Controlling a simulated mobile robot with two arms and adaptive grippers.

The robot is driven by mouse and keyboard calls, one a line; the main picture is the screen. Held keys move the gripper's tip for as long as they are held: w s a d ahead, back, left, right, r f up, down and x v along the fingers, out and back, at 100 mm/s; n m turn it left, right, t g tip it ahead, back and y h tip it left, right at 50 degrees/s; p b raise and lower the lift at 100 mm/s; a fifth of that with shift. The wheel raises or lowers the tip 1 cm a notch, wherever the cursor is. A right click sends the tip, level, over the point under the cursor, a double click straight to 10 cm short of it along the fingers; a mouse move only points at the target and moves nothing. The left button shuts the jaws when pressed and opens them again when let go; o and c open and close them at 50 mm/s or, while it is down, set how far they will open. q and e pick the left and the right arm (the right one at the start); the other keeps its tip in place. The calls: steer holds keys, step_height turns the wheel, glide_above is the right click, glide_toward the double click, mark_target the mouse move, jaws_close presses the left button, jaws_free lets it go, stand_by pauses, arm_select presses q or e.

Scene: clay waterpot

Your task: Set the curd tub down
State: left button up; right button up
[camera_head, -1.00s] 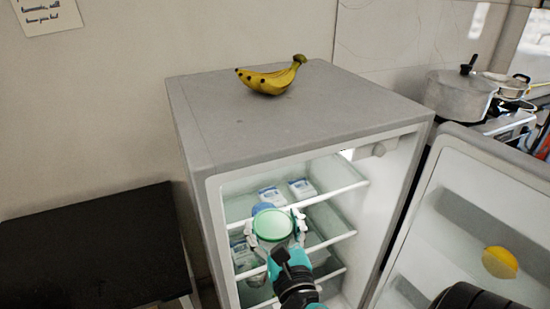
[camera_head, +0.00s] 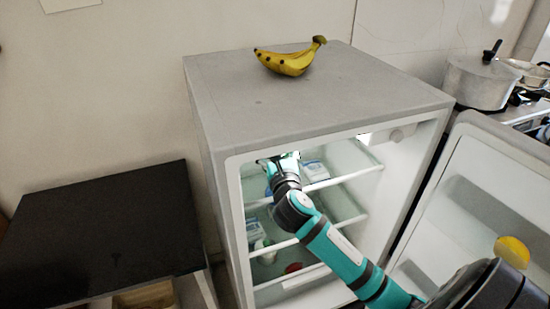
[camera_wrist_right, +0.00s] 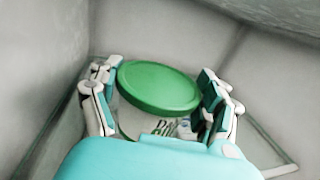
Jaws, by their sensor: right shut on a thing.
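The curd tub (camera_wrist_right: 158,88) has a green lid and a pale, lettered side. In the right wrist view it is upright or nearly so between the two fingers of my right gripper (camera_wrist_right: 160,100), which is shut on it. In the head view my right gripper (camera_head: 280,160) is inside the open fridge (camera_head: 232,185), near the upper shelf at the left. My arm hides the tub there. I cannot tell whether the tub's base touches a shelf. My left gripper is not in view.
White-and-blue cartons (camera_head: 314,171) are on the upper shelf right of my gripper. More items stand on lower shelves. The fridge door (camera_head: 480,215) is open at right, with a yellow item (camera_head: 511,251) in it. Bananas (camera_head: 290,60) lie on top. A black-topped table (camera_head: 105,225) stands left.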

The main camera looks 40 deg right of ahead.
step_height(320, 180, down, 3)
steer(key=shift+r, duration=0.1)
steer(key=shift+f, duration=0.3)
steer(key=shift+f+b, duration=0.15)
steer(key=shift+b, duration=0.15)
steer(key=o, duration=1.4)
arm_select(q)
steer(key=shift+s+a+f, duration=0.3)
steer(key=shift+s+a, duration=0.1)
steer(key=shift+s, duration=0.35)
arm_select(e)
steer(key=shift+o, duration=0.3)
